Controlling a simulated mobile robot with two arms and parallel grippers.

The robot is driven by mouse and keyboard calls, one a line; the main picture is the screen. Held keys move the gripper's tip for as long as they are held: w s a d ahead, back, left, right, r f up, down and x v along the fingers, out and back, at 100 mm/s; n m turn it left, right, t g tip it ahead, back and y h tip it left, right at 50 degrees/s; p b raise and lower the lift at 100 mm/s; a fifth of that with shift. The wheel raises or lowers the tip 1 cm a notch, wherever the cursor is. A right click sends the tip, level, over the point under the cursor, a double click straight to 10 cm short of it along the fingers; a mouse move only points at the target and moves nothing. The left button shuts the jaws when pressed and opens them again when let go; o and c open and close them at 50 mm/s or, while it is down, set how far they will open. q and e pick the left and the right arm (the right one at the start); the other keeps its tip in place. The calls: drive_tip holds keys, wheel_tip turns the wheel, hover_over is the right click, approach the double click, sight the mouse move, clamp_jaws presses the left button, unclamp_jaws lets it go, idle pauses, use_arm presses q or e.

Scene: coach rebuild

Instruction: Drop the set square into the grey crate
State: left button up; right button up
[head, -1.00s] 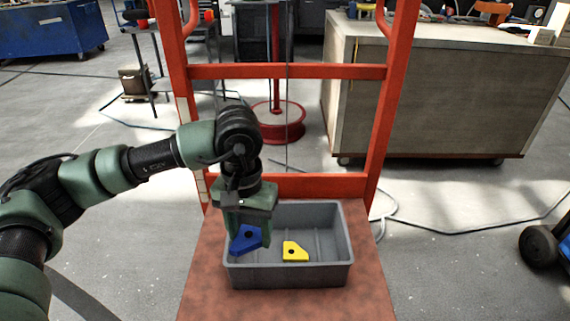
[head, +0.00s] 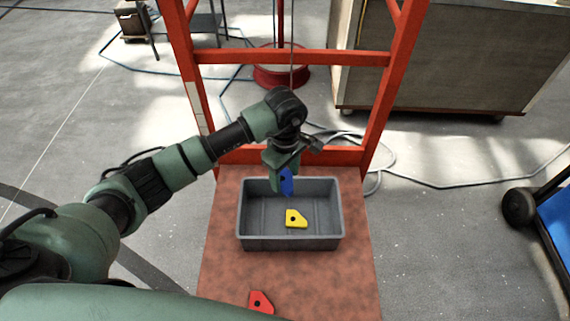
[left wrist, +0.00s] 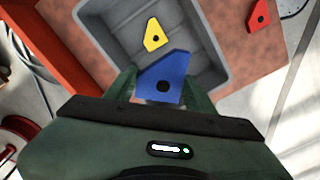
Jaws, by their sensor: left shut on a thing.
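My left gripper (head: 281,184) is shut on a blue set square (head: 286,182), a flat piece with a cut corner and a round hole. It holds the piece over the back middle of the grey crate (head: 290,244). In the left wrist view the blue set square (left wrist: 166,78) sits between the fingers, with the crate (left wrist: 112,42) beyond it. A yellow set square (head: 296,219) of like shape lies on the crate floor, apart from the blue one. A red one (head: 261,302) lies outside, in front of the crate. My right gripper is not in view.
The crate stands on a reddish-brown platform (head: 225,270) with a red upright frame (head: 290,57) behind it. A wooden cabinet (head: 440,65) stands beyond at the right. The crate floor around the yellow piece is clear.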

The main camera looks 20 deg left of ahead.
use_arm(q)
wheel_tip(320, 180, down, 6)
drive_tip(key=b, duration=0.3)
idle(0.3)
drive_tip(key=o, duration=1.5)
wheel_tip(320, 180, up, 8)
drive_tip(key=shift+f+b, duration=0.15)
drive_tip(key=shift+b, duration=0.5)
